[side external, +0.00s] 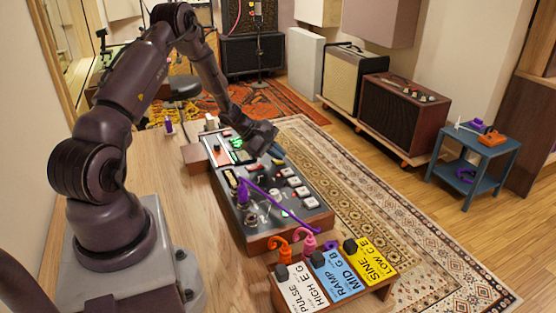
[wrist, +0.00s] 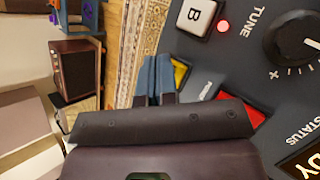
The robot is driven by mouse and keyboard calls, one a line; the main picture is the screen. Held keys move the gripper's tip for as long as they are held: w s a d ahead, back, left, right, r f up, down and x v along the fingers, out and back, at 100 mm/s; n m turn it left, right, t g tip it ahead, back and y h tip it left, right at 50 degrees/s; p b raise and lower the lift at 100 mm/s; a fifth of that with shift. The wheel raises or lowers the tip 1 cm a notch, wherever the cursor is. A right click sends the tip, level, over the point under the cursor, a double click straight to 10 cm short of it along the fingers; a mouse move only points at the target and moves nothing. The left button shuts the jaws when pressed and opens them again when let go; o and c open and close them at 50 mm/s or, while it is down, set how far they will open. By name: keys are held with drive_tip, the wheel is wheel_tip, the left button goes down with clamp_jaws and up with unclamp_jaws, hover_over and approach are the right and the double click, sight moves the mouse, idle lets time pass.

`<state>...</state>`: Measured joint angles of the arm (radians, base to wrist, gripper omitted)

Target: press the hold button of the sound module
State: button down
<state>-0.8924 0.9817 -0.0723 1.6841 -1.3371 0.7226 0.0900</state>
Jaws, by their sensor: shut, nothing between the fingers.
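The sound module (side external: 262,240), a dark sloped panel in a wooden case, lies on the wooden table in the side view. White square buttons show along its right side. My gripper (side external: 279,153) is shut and empty, at the far right edge of the module. In the wrist view the blue fingertips (wrist: 155,75) are together beside a yellow button (wrist: 180,73), partly hidden by them. A red button (wrist: 252,113) is mostly hidden by my gripper body. No hold label is readable. Contact cannot be told.
A large TUNE knob (wrist: 300,48) and a STATUS display (wrist: 316,160) are on the panel. A purple cable (side external: 283,205) crosses the module in the side view. A rack of coloured cards (side external: 333,275) stands in front. Patterned rug lies beyond the table edge.

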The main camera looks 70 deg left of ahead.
sight(277, 161)
idle(0.4)
drive_tip(key=shift+r, duration=0.5)
drive_tip(key=shift+r, duration=0.1)
drive_tip(key=shift+r, duration=2.9)
